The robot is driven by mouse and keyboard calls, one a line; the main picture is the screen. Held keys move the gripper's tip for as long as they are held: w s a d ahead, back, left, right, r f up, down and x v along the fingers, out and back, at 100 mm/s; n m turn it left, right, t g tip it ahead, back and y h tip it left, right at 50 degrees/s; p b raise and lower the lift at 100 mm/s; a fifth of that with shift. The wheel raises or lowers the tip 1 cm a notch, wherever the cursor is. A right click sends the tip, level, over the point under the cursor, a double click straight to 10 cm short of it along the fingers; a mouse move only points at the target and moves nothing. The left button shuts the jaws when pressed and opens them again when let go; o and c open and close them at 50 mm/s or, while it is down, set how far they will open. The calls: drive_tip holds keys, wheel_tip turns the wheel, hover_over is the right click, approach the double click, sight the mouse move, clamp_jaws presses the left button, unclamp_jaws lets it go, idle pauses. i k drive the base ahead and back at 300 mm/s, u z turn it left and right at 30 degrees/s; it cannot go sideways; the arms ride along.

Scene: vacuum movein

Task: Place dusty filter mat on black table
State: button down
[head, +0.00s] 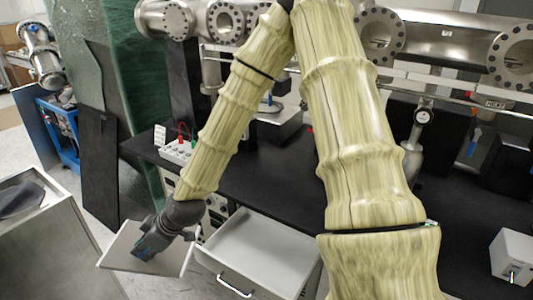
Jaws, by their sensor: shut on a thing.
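My gripper (150,246) is at the lower left, at the end of my arm. It is shut on a flat, pale grey square sheet (117,257), which looks like the dusty filter mat. The sheet is held tilted, left of the open drawer, with part of it hidden by the gripper. The black table (268,188) runs across the middle behind my arm, and my arm covers much of it. The held sheet is apart from the tabletop, in front and to the left of it.
An open white drawer (258,252) juts out below the table's front. A grey cabinet (45,245) with a dark grey piece (20,198) on it stands at the left. A white socket box (177,151) sits on the table's left end, and a white box (512,254) at the right.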

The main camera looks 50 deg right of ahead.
sight(266, 188)
drive_tip(key=k, duration=0.35)
drive_tip(key=z, duration=0.9)
drive_tip(key=i, duration=0.5)
drive_tip(key=z, duration=0.05)
